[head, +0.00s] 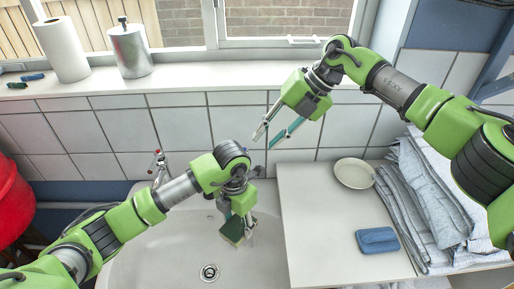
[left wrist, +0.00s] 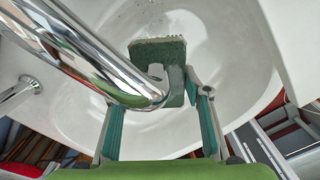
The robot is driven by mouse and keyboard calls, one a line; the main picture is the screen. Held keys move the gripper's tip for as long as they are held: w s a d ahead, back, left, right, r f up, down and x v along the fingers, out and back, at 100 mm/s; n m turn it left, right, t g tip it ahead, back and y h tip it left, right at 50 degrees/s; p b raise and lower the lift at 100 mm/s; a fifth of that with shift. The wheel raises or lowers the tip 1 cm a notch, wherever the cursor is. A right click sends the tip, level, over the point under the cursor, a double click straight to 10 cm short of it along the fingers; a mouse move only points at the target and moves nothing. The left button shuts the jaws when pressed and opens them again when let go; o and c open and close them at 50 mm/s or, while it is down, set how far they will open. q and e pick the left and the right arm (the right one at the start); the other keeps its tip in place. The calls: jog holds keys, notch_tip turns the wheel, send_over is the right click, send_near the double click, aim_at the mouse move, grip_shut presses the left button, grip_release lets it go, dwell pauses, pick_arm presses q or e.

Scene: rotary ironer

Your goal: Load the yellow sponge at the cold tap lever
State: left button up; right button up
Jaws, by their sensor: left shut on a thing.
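My left gripper (head: 237,222) is shut on the sponge (head: 232,232) over the basin. The sponge shows a dark green face and a yellowish edge; in the left wrist view its green block (left wrist: 160,52) is between the fingers (left wrist: 160,112), beyond a chrome spout (left wrist: 90,50) that hides part of it. The tap (head: 159,166), with a red mark on top, stands at the basin's back left, left of the gripper. Which lever is cold I cannot tell. My right gripper (head: 266,140) is open and empty, above the back of the counter by the tiled wall.
The white basin (head: 160,255) has a drain (head: 209,272). On the white counter (head: 315,235) to the right lie a blue sponge (head: 377,240), a pale dish (head: 354,173) and folded grey towels (head: 425,195). A paper roll (head: 62,50) and metal canister (head: 131,50) stand on the sill.

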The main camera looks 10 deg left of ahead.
aim_at(238, 237)
jog(key=shift+v, duration=1.15)
jog(key=shift+r, duration=0.1)
pick_arm(q)
jog(key=shift+s+d+p, duration=0.3)
jog(key=shift+s+p, duration=0.05)
jog(key=shift+s, duration=0.55)
jog(key=shift+s+d+p, duration=0.3)
jog(key=shift+s, duration=0.6)
jog(key=shift+s+d+p, duration=0.15)
jog(key=shift+s+d, duration=0.05)
jog(key=shift+s, duration=0.5)
jog(key=shift+s+d+p, duration=0.2)
jog(key=shift+s+d, duration=0.05)
jog(key=shift+s, duration=0.4)
jog(key=shift+s+d+p, duration=0.15)
jog(key=shift+s+d, duration=0.05)
jog(key=shift+s, duration=0.5)
pick_arm(e)
jog(key=shift+r, duration=1.1)
